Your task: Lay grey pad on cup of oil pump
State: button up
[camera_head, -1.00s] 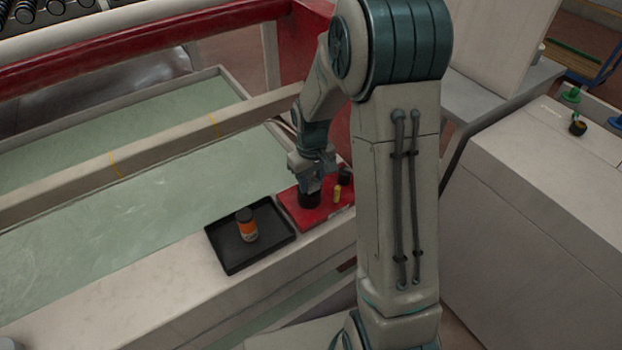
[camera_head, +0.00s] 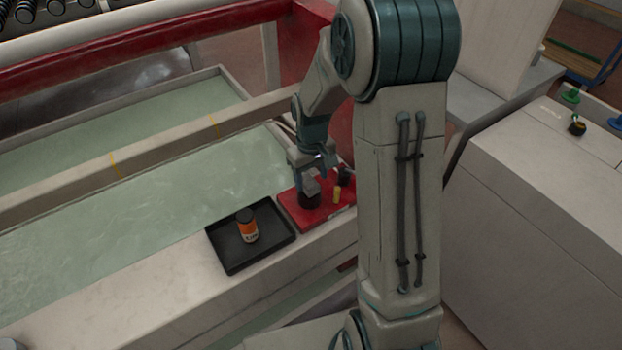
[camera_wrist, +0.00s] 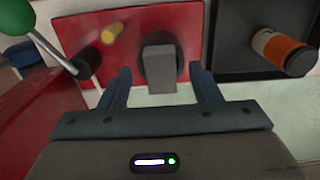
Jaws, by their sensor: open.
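The grey pad (camera_wrist: 160,66), a small block, rests on the round black cup of the oil pump (camera_wrist: 142,60) as seen in the wrist view. In the head view the pad (camera_head: 311,187) shows above the black cup (camera_head: 309,202), which stands on a red base. My gripper (camera_wrist: 160,72) is open, with one finger on each side of the pad and a visible gap to both. In the head view my gripper (camera_head: 314,172) is just above the pad and partly hides it. Whether the pad lies fully flat cannot be told.
A black tray (camera_head: 225,258) with an orange-labelled bottle (camera_head: 247,227) is beside the red base (camera_head: 292,208). A small yellow peg (camera_head: 337,195) stands near the cup. A water tank lies behind.

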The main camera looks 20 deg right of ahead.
aim_at(312, 184)
notch_tip(312, 184, up, 10)
jog(key=r, duration=0.1)
jog(key=s+r+m+t, duration=0.1)
jog(key=s+r, duration=0.1)
jog(key=s, duration=0.8)
jog(key=s+r+m+t, duration=0.1)
jog(key=s+r+m, duration=0.1)
jog(key=s, duration=0.7)
jog(key=shift+s+a+r+m+p, duration=0.3)
jog(key=shift+s+a+r+p, duration=0.05)
jog(key=shift+a+r, duration=0.1)
jog(key=shift+r, duration=0.1)
jog(key=shift+t, duration=0.3)
jog(key=p+v, duration=0.2)
jog(key=w+p+v, duration=0.1)
jog(key=p+v, duration=0.1)
jog(key=shift+d+r, duration=0.15)
jog(key=shift+r, duration=0.25)
